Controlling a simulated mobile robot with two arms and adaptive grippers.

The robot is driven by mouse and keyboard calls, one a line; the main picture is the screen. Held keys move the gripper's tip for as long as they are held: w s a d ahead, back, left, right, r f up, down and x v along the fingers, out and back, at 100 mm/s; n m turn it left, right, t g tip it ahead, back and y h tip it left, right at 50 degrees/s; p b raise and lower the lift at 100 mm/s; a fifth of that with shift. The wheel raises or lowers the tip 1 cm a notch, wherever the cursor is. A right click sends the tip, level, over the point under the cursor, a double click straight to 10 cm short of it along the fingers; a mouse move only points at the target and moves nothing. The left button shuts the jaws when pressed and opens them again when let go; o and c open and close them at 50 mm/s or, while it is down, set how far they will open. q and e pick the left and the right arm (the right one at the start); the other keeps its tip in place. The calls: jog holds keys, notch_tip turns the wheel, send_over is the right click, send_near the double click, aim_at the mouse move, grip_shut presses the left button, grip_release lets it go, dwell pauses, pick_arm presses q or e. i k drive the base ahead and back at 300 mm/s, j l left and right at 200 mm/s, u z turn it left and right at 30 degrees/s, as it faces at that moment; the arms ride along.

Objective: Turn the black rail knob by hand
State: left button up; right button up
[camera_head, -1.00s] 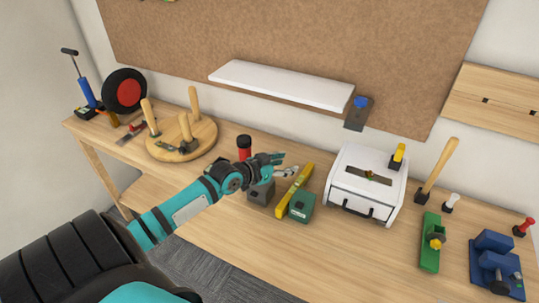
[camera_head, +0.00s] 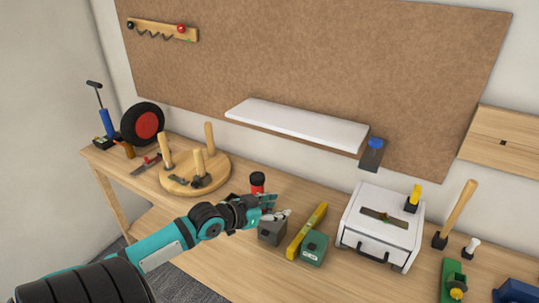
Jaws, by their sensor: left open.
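A wooden rail (camera_head: 160,31) is fixed on the upper left of the brown pegboard. A black knob (camera_head: 130,25) sits at its left end and a red knob (camera_head: 181,29) near its right end. Several dark hooks or a zigzag edge show along its underside; they are too small to tell. My left gripper (camera_head: 273,207) is open and empty above the bench, far below and to the right of the rail. It is in front of a red and black can and above a grey block. My right gripper is not in view.
A white shelf (camera_head: 297,128) juts from the board, with a blue-knobbed box (camera_head: 373,152) at its right. A round wooden stand with pegs (camera_head: 195,184), a wheel (camera_head: 143,123), a yellow level (camera_head: 307,229) and a white box (camera_head: 380,228) crowd the bench.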

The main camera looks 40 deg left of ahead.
aim_at(130, 25)
jog(key=u, duration=1.45)
